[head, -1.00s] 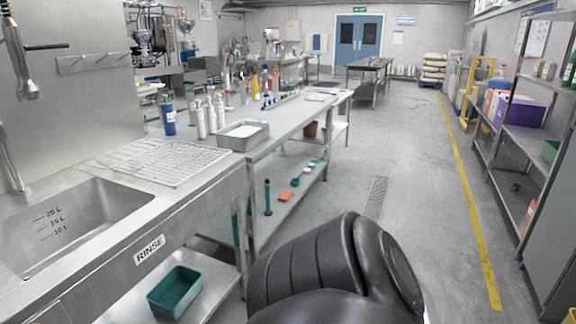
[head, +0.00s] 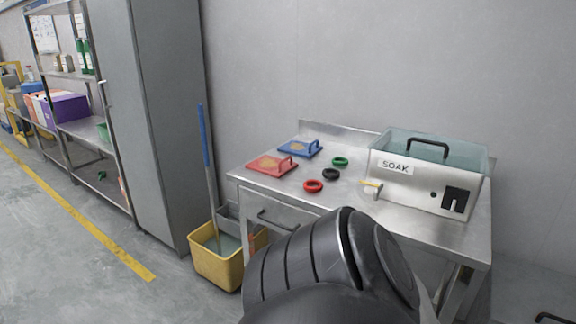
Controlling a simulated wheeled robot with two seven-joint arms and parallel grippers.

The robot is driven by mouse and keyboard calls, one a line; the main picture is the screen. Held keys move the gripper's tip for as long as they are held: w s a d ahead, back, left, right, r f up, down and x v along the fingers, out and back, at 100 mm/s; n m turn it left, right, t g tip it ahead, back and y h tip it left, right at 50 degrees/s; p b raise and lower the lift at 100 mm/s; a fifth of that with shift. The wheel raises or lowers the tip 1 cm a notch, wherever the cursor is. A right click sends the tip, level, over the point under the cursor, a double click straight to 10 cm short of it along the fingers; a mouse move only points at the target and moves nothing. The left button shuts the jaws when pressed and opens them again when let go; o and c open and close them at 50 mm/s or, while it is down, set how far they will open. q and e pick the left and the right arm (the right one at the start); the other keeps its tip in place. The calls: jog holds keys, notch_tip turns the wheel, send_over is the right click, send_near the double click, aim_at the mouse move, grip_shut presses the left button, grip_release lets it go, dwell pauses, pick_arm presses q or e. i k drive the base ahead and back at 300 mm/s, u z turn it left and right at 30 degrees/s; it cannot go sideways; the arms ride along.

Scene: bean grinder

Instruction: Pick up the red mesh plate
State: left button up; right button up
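The red mesh plate (head: 272,165) lies flat on the left front part of a steel table (head: 412,226) in the head view. One of my arm's dark links fills the bottom middle of the view, in front of the table. Neither of my grippers shows.
A soak tank (head: 425,172) with a black handle stands on the table's right. Red, black and green rings (head: 313,186) lie mid-table. A yellow mop bucket (head: 216,262) with a blue-handled mop stands left of the table, near a grey cabinet (head: 160,120). The floor at left is clear.

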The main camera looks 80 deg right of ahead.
aim_at(269, 166)
jog(key=z, duration=1.45)
jog(key=i, duration=2.25)
jog(key=z, duration=2.65)
